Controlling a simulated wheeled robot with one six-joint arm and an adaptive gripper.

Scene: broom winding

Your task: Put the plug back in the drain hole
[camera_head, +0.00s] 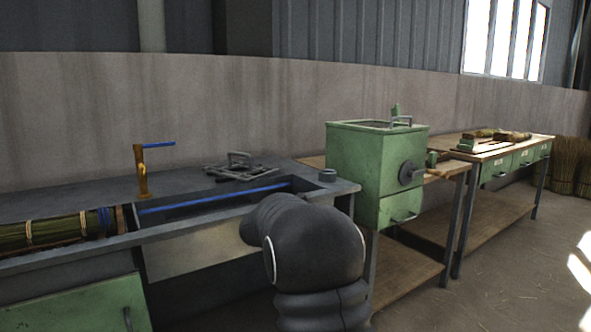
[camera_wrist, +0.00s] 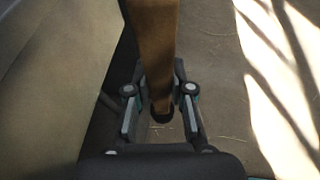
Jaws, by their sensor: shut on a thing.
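The sink trough (camera_head: 205,230) is set in the grey bench at the left, with a blue strip along its inside. The drain hole does not show. My gripper (camera_wrist: 158,80) is shut on a long brown, rod-like thing (camera_wrist: 153,35) that narrows to a dark end between the fingers. I cannot tell whether this is the plug, as its other end runs out of the wrist view. In the head view my dark arm stands in front of the trough's right end and hides my gripper. The wrist view shows the floor below the held thing.
A brass tap (camera_head: 142,180) with a blue lever stands behind the trough. A bound green bundle (camera_head: 45,232) lies at the left. A small grey round piece (camera_head: 327,175) sits at the bench's right corner. A green box machine (camera_head: 355,165) stands to the right.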

